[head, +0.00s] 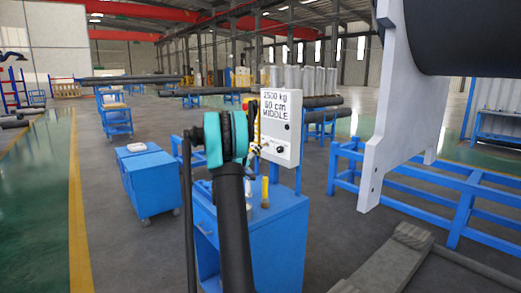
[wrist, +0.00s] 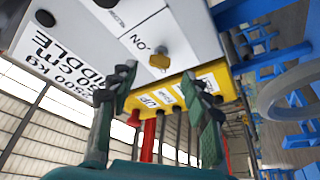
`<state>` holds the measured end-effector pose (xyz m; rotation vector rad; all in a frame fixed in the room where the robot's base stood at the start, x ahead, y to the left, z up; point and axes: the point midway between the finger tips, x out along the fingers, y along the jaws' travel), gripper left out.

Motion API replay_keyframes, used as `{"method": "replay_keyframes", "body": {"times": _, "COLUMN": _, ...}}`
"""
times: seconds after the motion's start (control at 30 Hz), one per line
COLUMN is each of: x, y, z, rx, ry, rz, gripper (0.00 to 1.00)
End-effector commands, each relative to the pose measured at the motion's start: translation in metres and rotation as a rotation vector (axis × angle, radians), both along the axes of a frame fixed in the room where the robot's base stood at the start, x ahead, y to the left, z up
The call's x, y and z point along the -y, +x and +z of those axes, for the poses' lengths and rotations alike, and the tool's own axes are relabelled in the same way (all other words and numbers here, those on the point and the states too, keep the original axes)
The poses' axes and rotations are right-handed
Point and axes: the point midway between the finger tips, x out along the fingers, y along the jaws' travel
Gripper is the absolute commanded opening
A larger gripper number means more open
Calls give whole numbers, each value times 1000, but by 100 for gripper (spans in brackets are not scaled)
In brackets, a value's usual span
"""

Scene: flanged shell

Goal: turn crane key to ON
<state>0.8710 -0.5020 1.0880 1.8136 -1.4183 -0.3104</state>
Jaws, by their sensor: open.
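The white control box (head: 281,122), labelled "2500 kg 60 cm MIDDLE", stands above the blue cabinet. In the wrist view the box (wrist: 85,45) appears turned over, with a small yellow key-like knob (wrist: 159,60) next to an "ON" mark. My gripper (wrist: 162,88) is open, its two dark green fingers spread below the knob in that picture. A yellow panel with an "UP" label (wrist: 180,94) shows between and behind the fingers; I cannot tell whether they touch it. In the head view my arm's teal joint hides most of the gripper.
The blue cabinet (head: 275,235) stands below the box, with a yellow-topped item (head: 265,190) on it. A grey plate (head: 400,100) and dark cylinder (head: 460,38) hang at right above blue racks (head: 440,185). A blue cart (head: 150,180) stands left. Open floor lies further left.

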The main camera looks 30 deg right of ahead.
Motion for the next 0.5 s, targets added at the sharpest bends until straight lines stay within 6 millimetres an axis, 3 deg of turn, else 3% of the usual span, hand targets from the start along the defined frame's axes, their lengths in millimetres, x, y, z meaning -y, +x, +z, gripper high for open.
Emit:
{"method": "replay_keyframes", "body": {"times": 0.2, "x": -40, "y": -15, "z": -12, "rx": 2, "ry": 1, "rz": 1, "gripper": 48}}
{"method": "replay_keyframes", "body": {"times": 0.5, "x": -65, "y": -25, "z": -20, "rx": 0, "ry": 0, "rz": 0, "gripper": 48}}
